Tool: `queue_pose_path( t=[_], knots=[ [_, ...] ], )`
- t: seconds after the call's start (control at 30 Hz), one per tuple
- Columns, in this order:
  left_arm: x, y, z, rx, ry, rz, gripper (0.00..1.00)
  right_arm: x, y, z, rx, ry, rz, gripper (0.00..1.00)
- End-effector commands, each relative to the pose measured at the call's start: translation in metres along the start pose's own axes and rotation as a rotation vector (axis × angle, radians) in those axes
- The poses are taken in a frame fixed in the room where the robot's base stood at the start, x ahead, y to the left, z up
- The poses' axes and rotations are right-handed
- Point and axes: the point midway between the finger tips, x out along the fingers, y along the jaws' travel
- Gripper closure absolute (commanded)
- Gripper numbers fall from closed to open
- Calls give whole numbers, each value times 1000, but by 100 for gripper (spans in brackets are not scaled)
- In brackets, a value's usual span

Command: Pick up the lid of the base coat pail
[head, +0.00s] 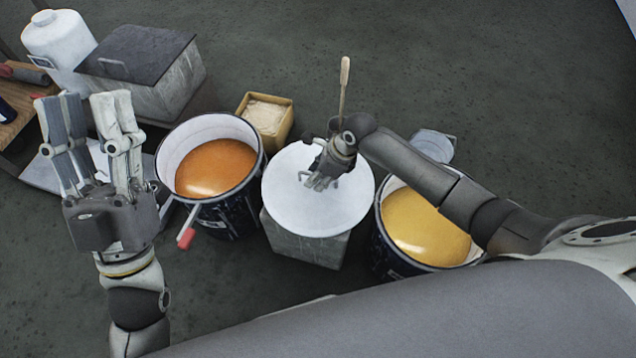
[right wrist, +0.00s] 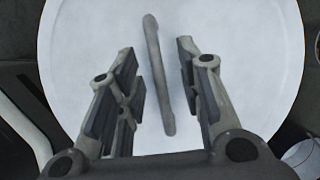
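A round white lid (head: 312,208) lies flat on a grey block (head: 306,243) between two dark pails. The left pail (head: 232,212) holds orange liquid, the right pail (head: 392,255) yellow; I cannot tell which is the base coat pail. My right gripper (head: 322,182) is over the lid, pointing down. In the right wrist view, the lid (right wrist: 240,80) fills most of the picture. Its bar handle (right wrist: 158,75) lies between the open fingers of my right gripper (right wrist: 160,85), with gaps on both sides. My left gripper (head: 92,108) is open and empty, fingers up, left of the orange pail.
A small tan box (head: 266,116) stands behind the pails, and a wooden-handled tool (head: 344,85) rises behind my right gripper. A red-ended stick (head: 187,236) shows at the left pail's front. A grey lidded bin (head: 178,85) and white jug (head: 58,40) stand back left. Floor behind is clear.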

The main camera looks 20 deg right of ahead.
Motion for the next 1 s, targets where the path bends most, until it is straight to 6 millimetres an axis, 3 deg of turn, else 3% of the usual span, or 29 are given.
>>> queue_pose_path(
  t=[1.0],
  knots=[
    [1, -2, 14, 6, -75, -3, 60, 1, 0, 0, 0, 0, 0, 66]
  ],
)
